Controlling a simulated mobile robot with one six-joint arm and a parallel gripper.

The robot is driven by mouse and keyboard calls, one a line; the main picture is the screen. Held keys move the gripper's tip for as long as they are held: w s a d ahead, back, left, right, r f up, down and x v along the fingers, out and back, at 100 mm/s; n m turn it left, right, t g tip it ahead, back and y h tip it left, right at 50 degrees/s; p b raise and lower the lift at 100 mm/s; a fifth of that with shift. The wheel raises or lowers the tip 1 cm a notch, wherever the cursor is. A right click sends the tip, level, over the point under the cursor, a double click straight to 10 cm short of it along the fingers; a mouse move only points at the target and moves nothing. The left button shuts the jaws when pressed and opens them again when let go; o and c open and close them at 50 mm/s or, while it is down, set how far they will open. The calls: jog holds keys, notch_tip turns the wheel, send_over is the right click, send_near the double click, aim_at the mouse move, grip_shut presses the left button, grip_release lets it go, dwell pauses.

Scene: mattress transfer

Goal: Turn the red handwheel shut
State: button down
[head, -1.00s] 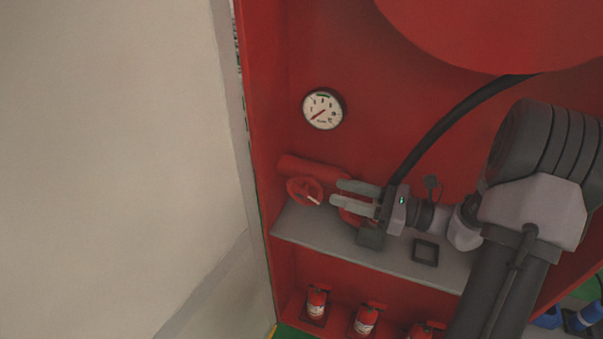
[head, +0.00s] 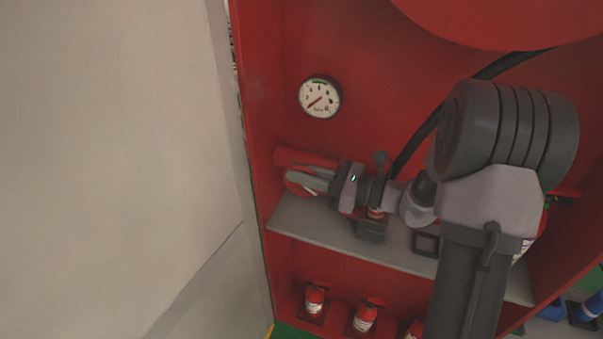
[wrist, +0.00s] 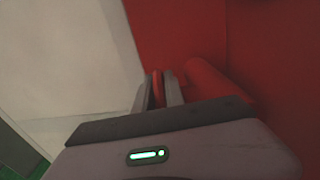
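The red handwheel (head: 292,187) sits low at the left of the red cabinet, at the end of a red pipe (head: 300,157). My gripper (head: 308,178) reaches it from the right in the head view, and its fingers cover much of the wheel. In the wrist view, the wheel's red rim (wrist: 156,88) stands edge-on between the two grey fingers and fills most of the narrow gap. My gripper looks shut on the rim, though the exact contact is too dark and small to see.
A round gauge (head: 320,97) is on the cabinet's back wall above. A grey shelf (head: 325,229) runs below my gripper, with several small red extinguishers (head: 314,299) underneath. A black hose (head: 425,128) hangs behind my arm. A pale wall (head: 110,150) is at the left.

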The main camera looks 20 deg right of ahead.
jog(key=shift+r+p, duration=0.15)
jog(key=shift+p, duration=0.25)
